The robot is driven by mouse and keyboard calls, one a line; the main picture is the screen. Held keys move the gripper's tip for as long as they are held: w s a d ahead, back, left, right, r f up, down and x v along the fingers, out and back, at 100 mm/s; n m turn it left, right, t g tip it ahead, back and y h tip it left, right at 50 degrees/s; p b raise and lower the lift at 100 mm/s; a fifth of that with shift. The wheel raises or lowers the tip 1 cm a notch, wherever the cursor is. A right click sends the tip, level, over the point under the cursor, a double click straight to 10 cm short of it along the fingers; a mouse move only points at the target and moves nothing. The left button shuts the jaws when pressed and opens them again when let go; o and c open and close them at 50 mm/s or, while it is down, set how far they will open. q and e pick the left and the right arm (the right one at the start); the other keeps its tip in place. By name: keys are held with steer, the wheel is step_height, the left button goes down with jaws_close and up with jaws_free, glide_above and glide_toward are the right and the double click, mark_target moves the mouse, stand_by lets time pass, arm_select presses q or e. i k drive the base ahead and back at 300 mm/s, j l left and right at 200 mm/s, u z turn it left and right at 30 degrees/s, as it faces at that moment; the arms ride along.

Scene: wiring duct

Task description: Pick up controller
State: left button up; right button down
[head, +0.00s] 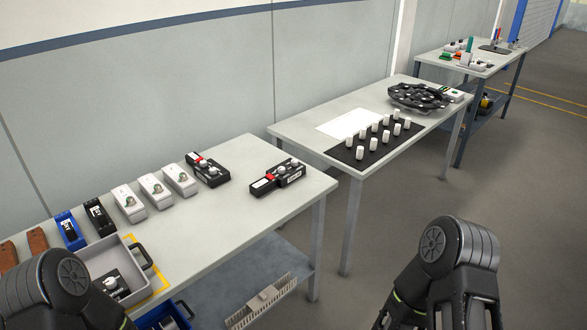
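Two black handheld devices with a red band, a white label and light knobs on top look like controllers. One controller (278,177) lies alone near the right end of the near table (225,225). The other controller (207,169) lies to its left, beside a row of white boxes. Both rest flat on the tabletop, apart from my arms. Black links of my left arm show at the bottom left and of my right arm at the bottom right. Neither gripper's fingertips are in view.
Several white boxes (155,190), a blue device (70,231) and a grey tray (105,258) line the near table. A second table (290,130) holds white cylinders on a black mat (350,152) and a black part (418,97). Bare tabletop surrounds the right controller.

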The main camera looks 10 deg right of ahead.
mark_target(260, 187)
steer(key=i+l, duration=0.25)
steer(key=l, duration=0.15)
steer(key=i+l, duration=0.2)
steer(key=l, duration=0.25)
steer(key=i+l, duration=0.25)
steer(key=l, duration=0.15)
steer(key=i+l, duration=0.25)
steer(key=l, duration=0.15)
steer(key=i+l, duration=0.2)
steer(key=l, duration=0.25)
steer(key=i+l, duration=0.25)
steer(key=l, duration=0.15)
